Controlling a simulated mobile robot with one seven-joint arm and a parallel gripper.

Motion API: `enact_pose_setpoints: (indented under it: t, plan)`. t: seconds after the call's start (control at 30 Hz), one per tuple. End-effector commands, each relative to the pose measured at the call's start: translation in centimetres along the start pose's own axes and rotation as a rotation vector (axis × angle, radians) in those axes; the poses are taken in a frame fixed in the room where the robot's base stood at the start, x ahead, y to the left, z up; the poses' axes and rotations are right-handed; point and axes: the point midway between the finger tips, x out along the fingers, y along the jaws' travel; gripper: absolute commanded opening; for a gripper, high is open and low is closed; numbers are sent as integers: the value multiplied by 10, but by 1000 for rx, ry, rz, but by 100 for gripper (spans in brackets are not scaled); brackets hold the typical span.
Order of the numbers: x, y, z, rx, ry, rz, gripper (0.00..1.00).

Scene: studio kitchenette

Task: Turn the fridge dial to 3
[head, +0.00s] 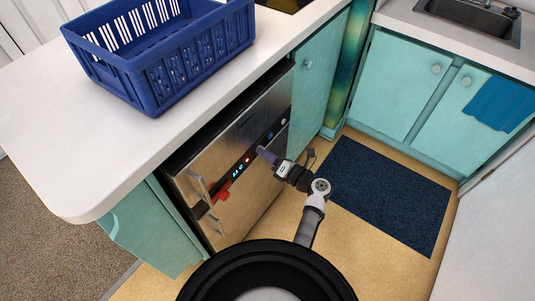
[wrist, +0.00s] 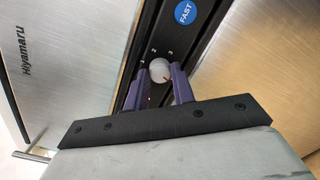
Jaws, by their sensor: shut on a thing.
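The fridge (head: 235,160) is a stainless under-counter unit with a dark control strip (head: 250,158) between its panels. In the head view, my gripper (head: 267,155) reaches the strip and hides the dial.
A blue crate (head: 165,60) stands on the white counter (head: 95,160) above the fridge. A red object (head: 221,192) is at the fridge front by the handle (head: 199,187). A dark blue mat (head: 390,195) lies on the floor. A blue FAST sticker (wrist: 186,12) is near the dial.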

Motion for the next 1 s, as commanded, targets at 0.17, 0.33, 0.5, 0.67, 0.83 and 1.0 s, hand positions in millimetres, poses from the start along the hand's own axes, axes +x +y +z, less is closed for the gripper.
enact_pose_setpoints:
  t: [0.17, 0.33, 0.5, 0.67, 0.83, 1.0]
  plan:
    - [0, 0, 0, -13, -1, 1, 2]
    - [0, 0, 0, -67, -4, 5, 2]
    - [0, 0, 0, -176, -9, 13, 2]
    - [0, -1, 0, -316, -17, 23, 2]
    - [0, -2, -1, -478, -26, 35, 2]
    - [0, -2, -1, -640, -35, 46, 2]
